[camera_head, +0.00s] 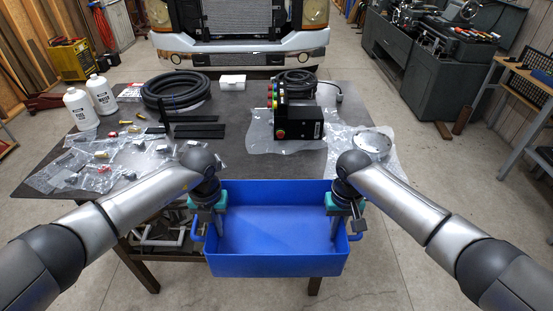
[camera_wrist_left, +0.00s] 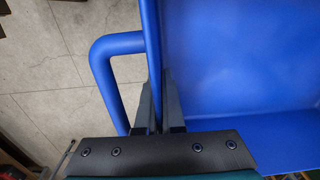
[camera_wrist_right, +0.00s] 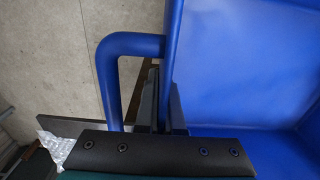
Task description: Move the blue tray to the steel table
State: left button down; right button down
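The blue tray (camera_head: 278,262) is empty and roughly level in front of the dark-topped table (camera_head: 235,155), hiding part of its front edge. My left gripper (camera_head: 219,226) is at the tray's left wall, with its fingers on either side of that wall in the left wrist view (camera_wrist_left: 157,108). My right gripper (camera_head: 334,228) is at the right wall, and its fingers straddle that wall in the right wrist view (camera_wrist_right: 163,105). Both appear shut on the tray, beside its side handles. Floor shows beneath the handles.
On the table are white bottles (camera_head: 80,108), a coiled black hose (camera_head: 176,90), a black control box (camera_head: 298,118), bagged small parts (camera_head: 95,165) and a round metal part (camera_head: 371,144) on plastic. The middle front of the tabletop looks clear. A truck front (camera_head: 240,40) stands behind.

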aim_at(276, 171)
jog(key=i, duration=0.9)
